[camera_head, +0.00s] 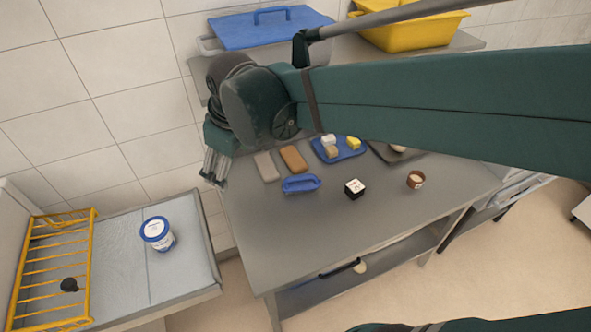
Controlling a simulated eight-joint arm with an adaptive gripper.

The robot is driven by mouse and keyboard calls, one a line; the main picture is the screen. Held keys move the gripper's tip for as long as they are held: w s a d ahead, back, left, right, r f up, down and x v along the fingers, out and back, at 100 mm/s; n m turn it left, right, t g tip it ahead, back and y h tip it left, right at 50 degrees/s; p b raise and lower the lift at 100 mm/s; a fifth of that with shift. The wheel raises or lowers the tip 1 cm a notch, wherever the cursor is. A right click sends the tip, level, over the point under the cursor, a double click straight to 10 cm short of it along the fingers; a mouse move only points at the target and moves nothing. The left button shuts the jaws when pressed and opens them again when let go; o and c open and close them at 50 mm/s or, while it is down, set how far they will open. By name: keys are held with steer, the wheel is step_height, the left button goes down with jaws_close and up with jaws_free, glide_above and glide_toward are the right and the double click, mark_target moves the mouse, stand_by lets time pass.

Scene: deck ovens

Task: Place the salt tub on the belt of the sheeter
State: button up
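My arm crosses the upper right and hides part of the table's back.
A yellow guard (50,270) spans the sheeter's left side, with a dark knob (69,285) by it. The steel table (290,235) holds a blue scoop-like tray (300,184), a small black-and-white box (354,188) and a brown cup (415,180). A shelf behind holds blue and yellow (420,32) containers.

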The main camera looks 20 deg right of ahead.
steer(key=s+d+m+t+h, duration=0.1)
steer(key=s+d+m+t, duration=0.2)
steer(key=s+d+m, duration=0.5)
steer(key=s+d, duration=0.4)
steer(key=d, duration=0.2)
steer(key=shift+s+d+f+m, duration=0.15)
steer(key=shift+s+f+m, duration=0.15)
steer(key=shift+s, duration=0.1)
